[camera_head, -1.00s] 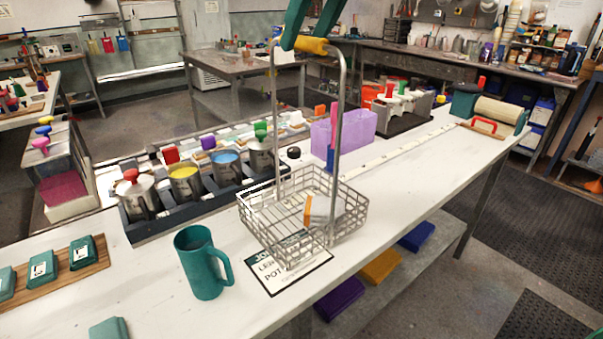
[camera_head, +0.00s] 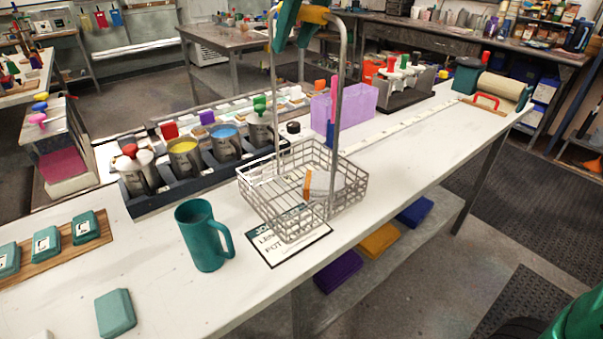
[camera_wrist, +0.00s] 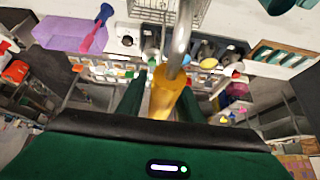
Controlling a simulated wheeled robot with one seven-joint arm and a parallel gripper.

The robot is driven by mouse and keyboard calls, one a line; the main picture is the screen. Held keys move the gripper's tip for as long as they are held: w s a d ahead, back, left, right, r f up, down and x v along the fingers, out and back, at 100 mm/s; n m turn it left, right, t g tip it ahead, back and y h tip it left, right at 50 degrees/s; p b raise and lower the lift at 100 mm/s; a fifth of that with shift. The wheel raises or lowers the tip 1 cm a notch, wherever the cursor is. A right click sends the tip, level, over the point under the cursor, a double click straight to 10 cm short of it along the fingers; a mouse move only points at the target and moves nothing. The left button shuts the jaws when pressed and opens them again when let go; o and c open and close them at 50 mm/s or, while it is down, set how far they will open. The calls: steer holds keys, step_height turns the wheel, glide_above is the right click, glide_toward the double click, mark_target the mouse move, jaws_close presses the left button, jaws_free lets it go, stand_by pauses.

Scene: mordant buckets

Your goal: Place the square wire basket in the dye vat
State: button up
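The square wire basket (camera_head: 265,208) has a tall metal handle with a yellow grip. My gripper (camera_head: 305,14), at the top of the head view, is shut on that grip. In the wrist view the yellow grip (camera_wrist: 166,92) lies between my green fingers, with part of the wire basket (camera_wrist: 165,9) at the top. The basket hangs upright over or rests on the white table, covering part of a printed card (camera_head: 290,252); I cannot tell whether it touches. A white item with an orange end (camera_head: 322,186) shows within its outline. I cannot make out a dye vat for certain.
A teal mug (camera_head: 200,238) stands just left of the basket. Teal blocks on a board (camera_head: 45,243) and a loose teal block (camera_head: 115,312) are at left. The right front table edge is close.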

jaws_close()
stand_by(1.2)
